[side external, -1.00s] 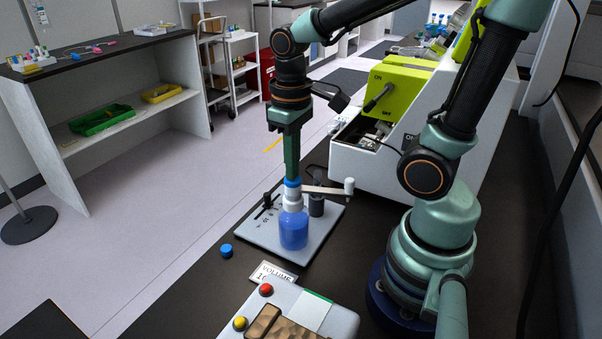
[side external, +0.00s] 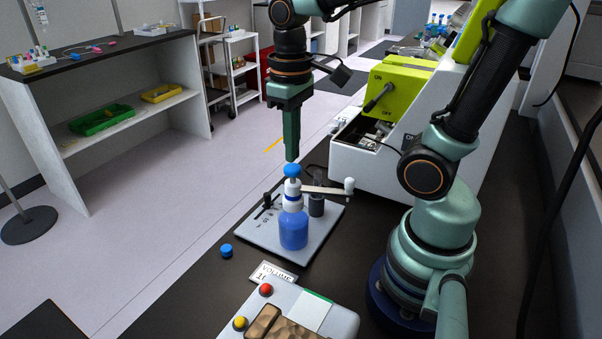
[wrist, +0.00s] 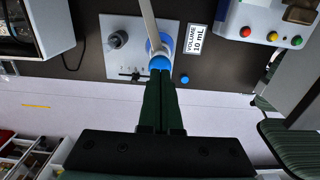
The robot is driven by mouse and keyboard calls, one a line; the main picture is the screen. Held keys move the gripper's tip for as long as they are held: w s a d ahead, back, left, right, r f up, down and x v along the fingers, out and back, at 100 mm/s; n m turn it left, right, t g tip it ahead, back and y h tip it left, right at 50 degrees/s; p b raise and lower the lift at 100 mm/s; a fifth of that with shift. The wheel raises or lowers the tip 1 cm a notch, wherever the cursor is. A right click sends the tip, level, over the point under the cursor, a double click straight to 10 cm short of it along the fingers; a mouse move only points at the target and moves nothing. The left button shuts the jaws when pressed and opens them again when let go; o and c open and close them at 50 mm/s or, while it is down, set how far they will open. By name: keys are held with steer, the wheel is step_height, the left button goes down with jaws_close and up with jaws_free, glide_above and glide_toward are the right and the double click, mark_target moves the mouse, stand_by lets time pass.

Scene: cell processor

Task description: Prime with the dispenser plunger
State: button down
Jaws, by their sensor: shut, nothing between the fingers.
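The dispenser is a bottle of blue liquid (side external: 293,231) with a white collar, standing upright on a light grey base plate (side external: 262,236). Its blue plunger (side external: 292,171) tops the white neck and stands raised. In the wrist view the plunger (wrist: 160,63) shows just beyond the fingertips. My gripper (side external: 292,158) points straight down with its green fingers shut and empty, directly over the plunger. The tips are at or just above the plunger's top; I cannot tell whether they touch.
A pale spout arm (side external: 325,189) reaches right from the dispenser over a dark grey vial (side external: 316,206). A loose blue cap (side external: 226,251) and a volume card (side external: 272,273) lie on the bench. A button panel (side external: 300,310) stands in front, a green-and-white machine (side external: 385,145) behind right.

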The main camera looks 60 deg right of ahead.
mark_target(288, 167)
stand_by(0.3)
steer(key=shift+r, duration=2.5)
steer(key=shift+w+a+f+t, duration=0.15)
steer(key=shift+f+t, duration=0.15)
steer(key=shift+t, duration=0.25)
steer(key=shift+w+a+f+t, duration=0.15)
steer(key=shift+f+t, duration=0.15)
steer(key=shift+t, duration=0.25)
steer(key=t, duration=0.1)
steer(key=w+f+t, duration=0.1)
steer(key=t, duration=0.1)
steer(key=shift+w+a+f, duration=0.1)
steer(key=shift+w+a, duration=0.1)
steer(key=shift+a, duration=0.1)
